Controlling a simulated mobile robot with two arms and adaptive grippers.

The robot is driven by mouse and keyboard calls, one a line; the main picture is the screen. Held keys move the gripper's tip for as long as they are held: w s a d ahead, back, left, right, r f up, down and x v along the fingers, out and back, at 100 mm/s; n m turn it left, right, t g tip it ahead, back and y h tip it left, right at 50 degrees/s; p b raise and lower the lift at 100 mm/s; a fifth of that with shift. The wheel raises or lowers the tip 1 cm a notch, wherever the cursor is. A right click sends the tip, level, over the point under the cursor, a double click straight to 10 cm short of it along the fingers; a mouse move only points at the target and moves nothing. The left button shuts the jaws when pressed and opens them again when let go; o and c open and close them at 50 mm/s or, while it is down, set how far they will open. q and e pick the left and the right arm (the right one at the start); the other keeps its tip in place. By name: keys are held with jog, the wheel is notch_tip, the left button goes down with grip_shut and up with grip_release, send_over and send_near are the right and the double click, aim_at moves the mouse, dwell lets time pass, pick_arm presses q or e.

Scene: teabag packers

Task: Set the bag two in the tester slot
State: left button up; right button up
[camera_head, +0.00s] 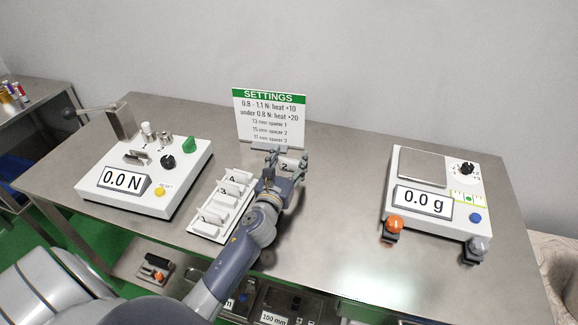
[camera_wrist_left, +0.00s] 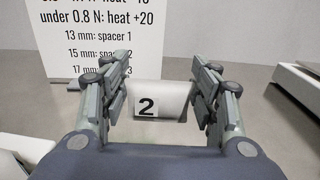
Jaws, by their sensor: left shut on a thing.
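Bag two, a white packet with a black-framed "2" label, shows in the left wrist view (camera_wrist_left: 165,100) between the fingers and in the head view (camera_head: 286,165). My left gripper (camera_head: 285,158) is shut on it, in front of the settings sign; it also shows in the left wrist view (camera_wrist_left: 158,100). The tester (camera_head: 190,185) is the white box at the left reading 0.0 N, with a metal slot clamp (camera_head: 137,158) on top. A white rack (camera_head: 204,228) beside my left arm holds several upright bags, with 3 and 4 readable. My right gripper is out of view.
The settings sign (camera_head: 268,125) stands at the back of the steel table (camera_head: 335,215). A white scale (camera_head: 405,215) reading 0.0 g stands at the right. Table between my left arm and the scale is clear. A lower shelf (camera_head: 128,262) holds dark devices.

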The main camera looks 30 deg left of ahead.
pick_arm(q)
jog(key=shift+f+b, duration=0.35)
jog(key=shift+f, duration=0.7)
jog(key=o, duration=0.6)
